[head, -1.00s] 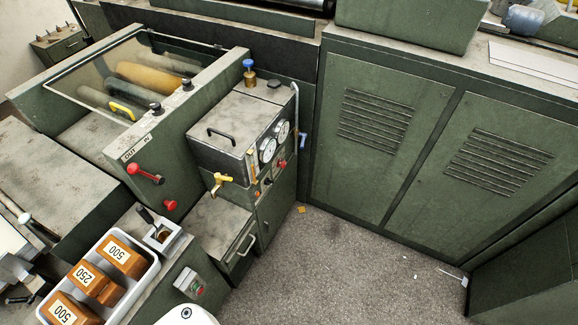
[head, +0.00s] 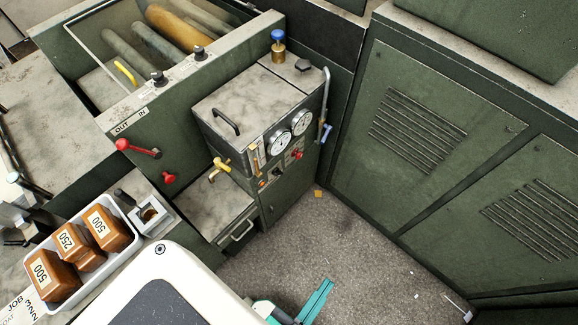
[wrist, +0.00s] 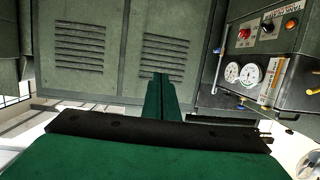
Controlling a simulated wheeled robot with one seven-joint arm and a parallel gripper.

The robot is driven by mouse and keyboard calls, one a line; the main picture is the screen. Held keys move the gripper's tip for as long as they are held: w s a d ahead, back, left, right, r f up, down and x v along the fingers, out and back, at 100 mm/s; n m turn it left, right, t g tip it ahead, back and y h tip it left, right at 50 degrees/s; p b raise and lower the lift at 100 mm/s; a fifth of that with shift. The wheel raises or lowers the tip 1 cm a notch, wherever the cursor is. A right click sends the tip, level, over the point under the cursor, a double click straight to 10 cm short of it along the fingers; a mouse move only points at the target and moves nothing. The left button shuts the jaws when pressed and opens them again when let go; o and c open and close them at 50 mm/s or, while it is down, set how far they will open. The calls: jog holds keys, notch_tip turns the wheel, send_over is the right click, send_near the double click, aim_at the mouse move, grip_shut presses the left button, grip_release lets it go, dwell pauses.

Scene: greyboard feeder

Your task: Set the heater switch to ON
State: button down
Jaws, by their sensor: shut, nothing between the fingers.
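The heater box (head: 240,105) is a green cabinet with two white gauges on its front panel. A small dark switch (head: 277,172) sits low on that panel, between a red knob (head: 296,154) and an orange lamp (head: 262,184). I take this to be the heater switch; its setting is too small to read. In the wrist view the switch (wrist: 267,28) shows at upper right, beside the red knob (wrist: 244,33). My gripper (head: 324,287) is teal, shut and empty, above the floor and apart from the panel. Its closed fingers (wrist: 162,82) point toward louvred doors in the wrist view.
A yellow-handled tap (head: 221,164) and a blue-handled pipe valve (head: 325,132) flank the panel. A drawer (head: 235,231) juts out below. Louvred cabinets (head: 375,180) stand right; the floor (head: 355,245) between is mostly clear.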

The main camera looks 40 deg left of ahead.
jog(key=w+a+f+g+y, duration=0.1)
jog(key=w+f+g, duration=0.15)
jog(key=f, duration=0.85)
jog(key=w+a+f+g, duration=0.15)
jog(key=w+f, duration=0.25)
jog(key=f, duration=0.7)
jog(key=w+a+f+g+y, duration=0.4)
jog(key=w+a+f, duration=0.25)
jog(key=f, duration=0.25)
jog(key=w+a+r+n+g+y, duration=0.2)
jog(key=w+a+n+g+y, duration=0.2)
jog(key=w+a+y, duration=0.5)
jog(key=w+a+r+n+g+y, duration=0.1)
jog(key=w+r+n+g, duration=0.1)
jog(key=w+r, duration=0.3)
jog(key=w+a+r+n+g+y, duration=0.1)
jog(key=w+a+r+n+g, duration=0.1)
jog(key=r, duration=0.7)
jog(key=w+n+g, duration=0.1)
jog(key=w+n, duration=0.1)
jog(key=shift+w+a, duration=0.2)
jog(key=shift+w, duration=0.2)
